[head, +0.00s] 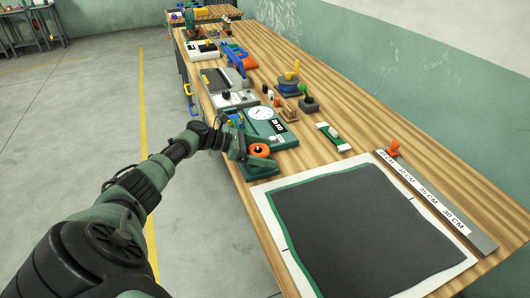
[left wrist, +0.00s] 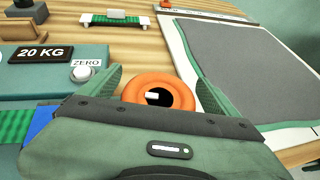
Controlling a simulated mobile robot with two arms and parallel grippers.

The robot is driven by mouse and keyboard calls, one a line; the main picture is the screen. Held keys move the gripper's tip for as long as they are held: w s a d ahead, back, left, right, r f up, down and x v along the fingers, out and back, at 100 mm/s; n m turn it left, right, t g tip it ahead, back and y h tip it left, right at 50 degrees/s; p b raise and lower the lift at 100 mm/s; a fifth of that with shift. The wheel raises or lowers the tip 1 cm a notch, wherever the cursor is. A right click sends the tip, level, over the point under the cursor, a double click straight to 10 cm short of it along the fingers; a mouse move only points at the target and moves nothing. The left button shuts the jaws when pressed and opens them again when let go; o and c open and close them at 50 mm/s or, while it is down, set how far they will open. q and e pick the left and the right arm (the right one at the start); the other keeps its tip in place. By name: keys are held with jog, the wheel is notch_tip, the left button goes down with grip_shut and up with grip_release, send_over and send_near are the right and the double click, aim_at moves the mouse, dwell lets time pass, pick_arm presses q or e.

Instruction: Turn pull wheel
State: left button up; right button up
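The pull wheel (head: 259,150) is an orange ring with a dark centre at the front end of the green scale device (head: 270,127). In the left wrist view the wheel (left wrist: 160,83) has a small white mark in its dark opening. My left gripper (head: 254,156) is at the wheel. Its two fingers are spread, one on each side of the wheel; I cannot tell whether they touch it. The device carries a round dial (head: 261,113), a "20 KG" plate (left wrist: 41,53) and a white ZERO button (left wrist: 85,71). My right gripper is not in view.
A dark netting sheet (head: 370,225) lies on a white board beside the wheel. A ruler bar (head: 437,202) with an orange knob (head: 394,147) lies along its far side. A green-and-white block (head: 334,137), blue spool (head: 289,86) and grey machine (head: 228,91) stand farther along the wooden bench (head: 355,120).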

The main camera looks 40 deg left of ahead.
aim_at(256, 149)
pick_arm(q)
jog(key=b+v, duration=0.1)
jog(key=v, duration=0.5)
jog(key=shift+s+a+r, duration=0.1)
jog(key=shift+s+a, duration=0.15)
jog(key=shift+s+a+r, duration=0.3)
dwell(0.7)
